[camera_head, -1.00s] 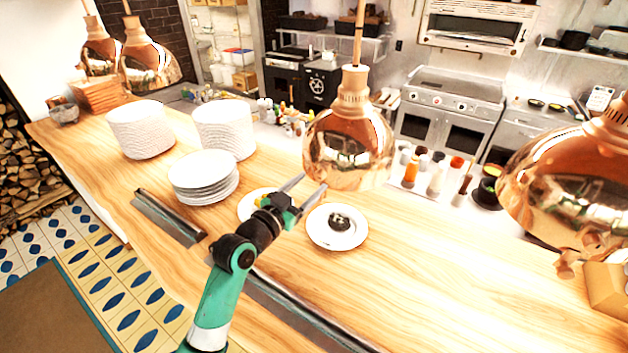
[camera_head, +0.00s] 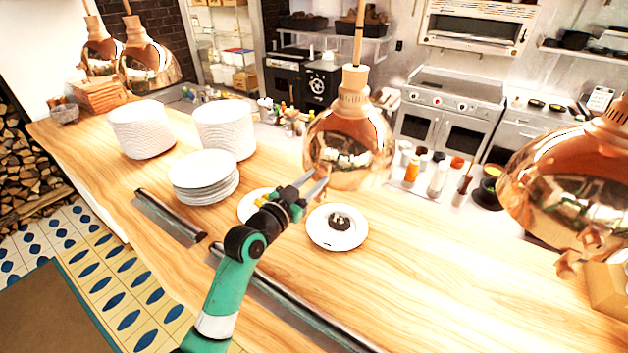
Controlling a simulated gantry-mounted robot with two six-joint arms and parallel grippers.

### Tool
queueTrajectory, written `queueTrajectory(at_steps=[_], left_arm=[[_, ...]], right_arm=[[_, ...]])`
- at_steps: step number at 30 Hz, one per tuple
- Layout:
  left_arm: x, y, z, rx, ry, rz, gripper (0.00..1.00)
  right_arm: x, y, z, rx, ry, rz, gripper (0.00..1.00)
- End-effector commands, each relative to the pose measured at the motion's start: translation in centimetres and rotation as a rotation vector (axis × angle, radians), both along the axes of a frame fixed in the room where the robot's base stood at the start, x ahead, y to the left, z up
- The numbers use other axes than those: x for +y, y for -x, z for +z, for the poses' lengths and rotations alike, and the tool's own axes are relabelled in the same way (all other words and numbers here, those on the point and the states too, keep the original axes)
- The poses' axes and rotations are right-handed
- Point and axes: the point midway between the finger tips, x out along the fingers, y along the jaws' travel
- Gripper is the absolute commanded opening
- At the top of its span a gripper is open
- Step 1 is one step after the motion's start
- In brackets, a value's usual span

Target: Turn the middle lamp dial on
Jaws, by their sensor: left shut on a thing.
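The middle lamp (camera_head: 350,140) is a shiny copper heat lamp hanging on a rod above the wooden counter. My left gripper (camera_head: 319,177) is at the lower left rim of this lamp, its fingertips overlapping the shade's edge. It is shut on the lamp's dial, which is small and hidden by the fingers. Whether the dial is turned cannot be made out. My right gripper is not in view.
A second copper lamp (camera_head: 575,185) hangs at the right, and copper lamps (camera_head: 148,66) hang at the far left. White plate stacks (camera_head: 204,180) stand left of my arm. A plate with dark food (camera_head: 323,240) lies below the middle lamp. The counter (camera_head: 440,275) is clear at front right.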

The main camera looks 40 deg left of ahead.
Motion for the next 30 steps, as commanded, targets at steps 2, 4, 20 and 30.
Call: queueTrajectory(at_steps=[2, 4, 20, 30], left_arm=[[0.0, 0.0, 0.0, 0.000, 0.002, 0.000, 0.00], [0.0, 0.0, 0.0, -0.001, 0.007, 0.000, 0.00], [0.0, 0.0, 0.1, -0.047, 0.276, 0.000, 0.00], [0.1, 0.0, 0.2, -0.103, 0.593, 0.000, 0.00]], right_arm=[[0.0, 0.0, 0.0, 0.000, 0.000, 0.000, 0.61], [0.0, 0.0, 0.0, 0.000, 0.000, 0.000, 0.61], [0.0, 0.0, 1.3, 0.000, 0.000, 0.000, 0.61], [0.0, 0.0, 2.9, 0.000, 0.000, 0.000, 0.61]])
